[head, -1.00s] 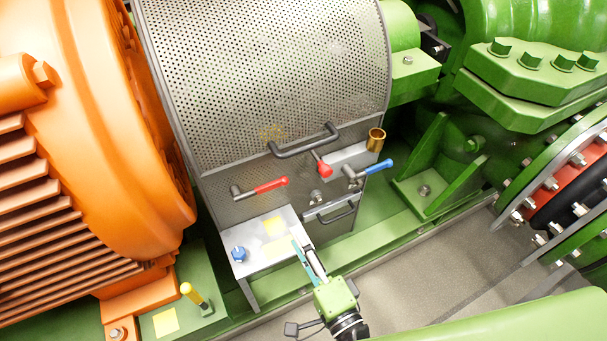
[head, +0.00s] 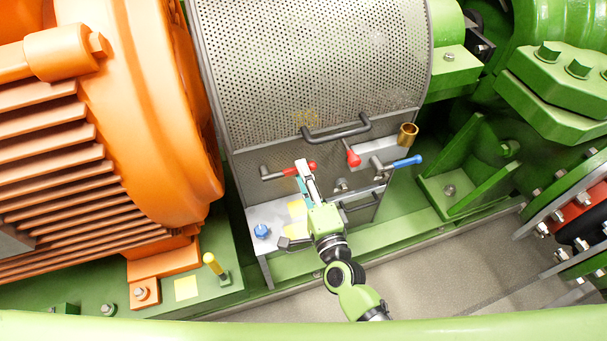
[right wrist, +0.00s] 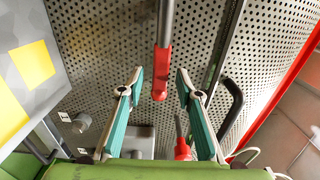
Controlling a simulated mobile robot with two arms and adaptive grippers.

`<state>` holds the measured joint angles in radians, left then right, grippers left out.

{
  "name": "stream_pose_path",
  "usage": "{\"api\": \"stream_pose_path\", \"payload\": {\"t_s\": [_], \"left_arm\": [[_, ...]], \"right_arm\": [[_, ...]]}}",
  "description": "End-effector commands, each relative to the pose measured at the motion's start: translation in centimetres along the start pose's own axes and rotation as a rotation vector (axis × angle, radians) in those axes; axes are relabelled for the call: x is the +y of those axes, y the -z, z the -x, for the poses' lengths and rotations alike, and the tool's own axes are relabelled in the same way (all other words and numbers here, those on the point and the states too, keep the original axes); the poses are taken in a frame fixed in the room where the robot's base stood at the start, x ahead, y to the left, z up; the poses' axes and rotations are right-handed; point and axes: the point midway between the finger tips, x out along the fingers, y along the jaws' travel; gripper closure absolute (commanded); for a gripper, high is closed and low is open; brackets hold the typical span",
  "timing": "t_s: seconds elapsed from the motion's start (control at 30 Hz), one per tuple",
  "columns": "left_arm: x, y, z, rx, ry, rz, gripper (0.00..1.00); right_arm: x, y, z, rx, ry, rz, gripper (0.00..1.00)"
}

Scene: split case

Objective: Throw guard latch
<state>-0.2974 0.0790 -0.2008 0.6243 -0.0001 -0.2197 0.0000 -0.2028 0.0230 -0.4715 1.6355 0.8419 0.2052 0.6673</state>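The guard (head: 310,70) is a curved perforated metal cover with a dark bar handle (head: 337,128). On its front plate, at the left, is a latch lever with a red grip (head: 289,171); it points right and its end is partly hidden by my right gripper (head: 304,172). In the right wrist view the red grip (right wrist: 161,75) appears between the two spread teal-padded fingers of my right gripper (right wrist: 160,82). The fingers show gaps on both sides of it, so they are not closed on it. My left gripper is out of view.
To the right are a red-knobbed lever (head: 353,158), a blue-handled lever (head: 407,161) and a brass cup (head: 408,134). A blue knob (head: 262,231) sits on the lower plate. An orange motor (head: 150,110) stands left; a yellow-handled lever (head: 213,264) is below it.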

Motion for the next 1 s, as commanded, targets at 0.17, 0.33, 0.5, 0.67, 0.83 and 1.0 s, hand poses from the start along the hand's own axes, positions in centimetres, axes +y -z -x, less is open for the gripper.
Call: {"api": "stream_pose_path", "payload": {"t_s": [0.17,0.33,0.5,0.67,0.83,1.0], "left_arm": [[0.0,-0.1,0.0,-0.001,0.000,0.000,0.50],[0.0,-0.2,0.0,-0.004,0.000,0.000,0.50],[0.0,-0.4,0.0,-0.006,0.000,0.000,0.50],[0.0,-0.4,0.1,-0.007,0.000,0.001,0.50],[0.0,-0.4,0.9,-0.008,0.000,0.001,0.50],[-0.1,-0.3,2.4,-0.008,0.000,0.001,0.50]], "right_arm": [[0.0,0.0,-0.2,0.000,0.000,0.000,0.68],[0.0,0.0,-0.1,0.000,0.000,0.000,0.84],[0.0,0.0,-0.1,0.000,0.000,0.000,1.00],[-0.1,0.0,-0.1,0.000,0.000,0.006,1.00],[-0.6,0.0,-0.1,-0.001,-0.001,0.048,1.00],[-1.6,-0.1,-0.1,-0.001,-0.002,0.140,1.00]]}}
